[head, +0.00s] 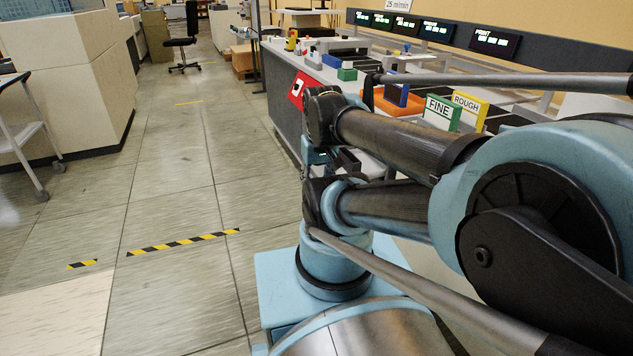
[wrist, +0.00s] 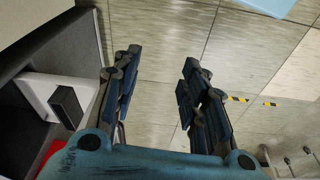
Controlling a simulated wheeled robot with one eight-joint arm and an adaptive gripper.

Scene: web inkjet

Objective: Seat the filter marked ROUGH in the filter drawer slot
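In the head view a sign-like piece with a yellow frame reads ROUGH (head: 468,107). It stands upright on the bench just right of a green-framed piece that reads FINE (head: 439,111). I cannot make out the filter drawer slot. My gripper (wrist: 157,82) shows in the wrist view with its two dark fingers wide apart and nothing between them, above the floor beside the bench. In the head view my arm covers part of the bench, and the gripper is mostly hidden behind it.
The bench (head: 275,98) carries an orange tray (head: 396,103), a blue block (head: 331,61), a green block (head: 347,74) and several lit displays behind. Pale cabinets (head: 60,75) stand on the left with a cart (head: 25,135). The tiled floor (head: 165,205) between is clear. A chair (head: 184,42) stands far back.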

